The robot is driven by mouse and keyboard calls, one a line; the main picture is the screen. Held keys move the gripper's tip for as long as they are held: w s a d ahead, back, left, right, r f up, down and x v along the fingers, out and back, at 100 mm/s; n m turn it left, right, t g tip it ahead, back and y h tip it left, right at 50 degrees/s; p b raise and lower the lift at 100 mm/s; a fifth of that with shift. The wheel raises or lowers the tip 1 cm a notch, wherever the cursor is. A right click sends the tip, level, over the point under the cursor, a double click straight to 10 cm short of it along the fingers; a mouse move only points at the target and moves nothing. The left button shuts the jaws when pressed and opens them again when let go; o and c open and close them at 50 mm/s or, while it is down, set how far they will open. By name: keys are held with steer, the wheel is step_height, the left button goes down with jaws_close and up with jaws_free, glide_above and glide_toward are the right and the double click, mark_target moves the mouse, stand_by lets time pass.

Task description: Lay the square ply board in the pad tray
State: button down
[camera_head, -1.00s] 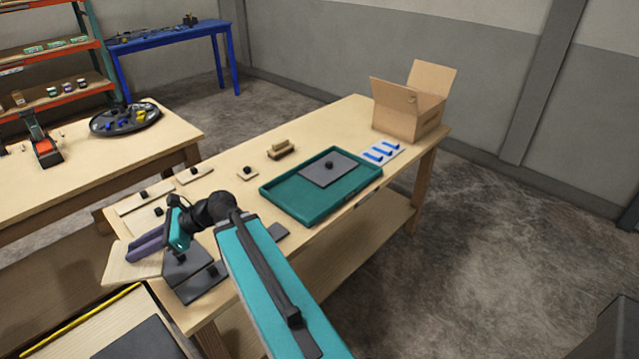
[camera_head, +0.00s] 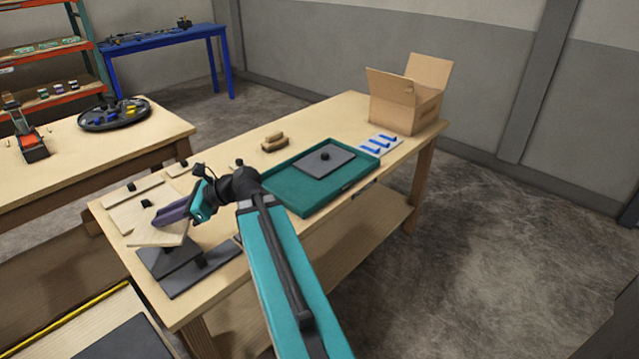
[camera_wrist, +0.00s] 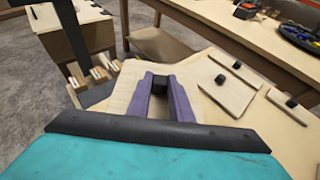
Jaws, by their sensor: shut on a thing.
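My gripper (camera_head: 176,212) has its purple fingers shut on the black knob of a pale ply board (camera_head: 160,236). The wrist view shows the knob (camera_wrist: 158,86) between the fingers and the held board (camera_wrist: 122,92) beneath them. The board is held above the left end of the table, over dark plates. I cannot tell from its partly covered outline whether it is exactly square. The green pad tray (camera_head: 287,202) lies to the right on the same table. A grey board (camera_head: 318,169) with a black knob lies in the tray's far right part, leaving bare floor at its left.
Dark plates (camera_head: 205,270) lie below the held board. Other knobbed ply boards (camera_head: 122,210) lie behind it. A small brown block (camera_head: 274,143) sits behind the tray. Blue pieces (camera_head: 376,145) and an open carton (camera_head: 400,108) stand beyond its right end.

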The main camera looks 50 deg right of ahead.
steer(key=s+d+f+m+t+h+b, duration=0.1)
steer(key=s+d+f+m+h+b, duration=0.1)
steer(key=d+b, duration=0.6)
steer(key=s+d+f+m+t+h+b, duration=0.25)
steer(key=d+b, duration=0.35)
steer(key=d, duration=0.5)
steer(key=m+h+b, duration=0.4)
steer(key=h+b, duration=0.1)
steer(key=b, duration=0.8)
glide_above(294, 205)
steer(key=a, duration=0.2)
steer(key=shift+s+a+f, duration=0.2)
steer(key=shift+s+f, duration=0.1)
steer(key=shift+s+d+r+m, duration=0.2)
steer(key=shift+s+d+m, duration=0.15)
steer(key=shift+s+d, duration=0.15)
steer(key=shift+w+d+r+p, duration=0.1)
steer(key=shift+w+r+p, duration=0.1)
steer(key=shift+p, duration=0.8)
steer(key=w+d+p, duration=0.1)
steer(key=p, duration=0.7)
steer(key=shift+w+d, duration=0.1)
steer(key=p, duration=0.6)
steer(key=shift+w+d+f, duration=0.1)
steer(key=shift+w+d, duration=0.1)
steer(key=p, duration=0.6)
